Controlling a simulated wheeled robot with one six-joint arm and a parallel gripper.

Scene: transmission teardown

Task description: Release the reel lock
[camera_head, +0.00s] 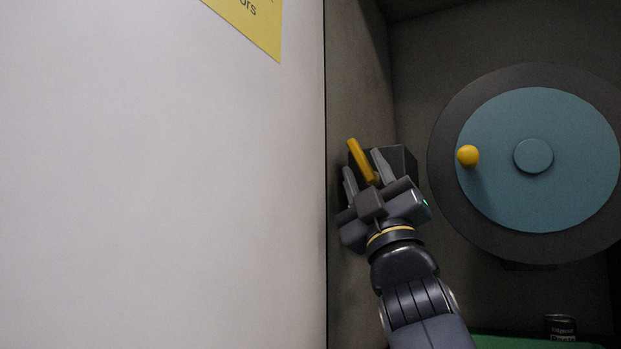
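The reel is a large dark grey disc (445,205) with a teal face (555,205), a round hub in the middle and a yellow knob (468,155) near its left edge. It stands at the right of the head view. A yellow-orange lever (358,155), which looks like the reel lock, slants up and left in front of a dark block (405,160), left of the reel. My gripper (365,172) is at the lever. Its two fingers are apart, one on each side of the lever, with gaps visible. The lever's lower end is partly hidden by my gripper.
A pale wall panel (165,190) fills the left, its edge close beside my gripper. A yellow sign (255,22) is at its top. A dark labelled can (560,327) stands by a green surface (500,342) at the lower right. Open room lies between gripper and reel.

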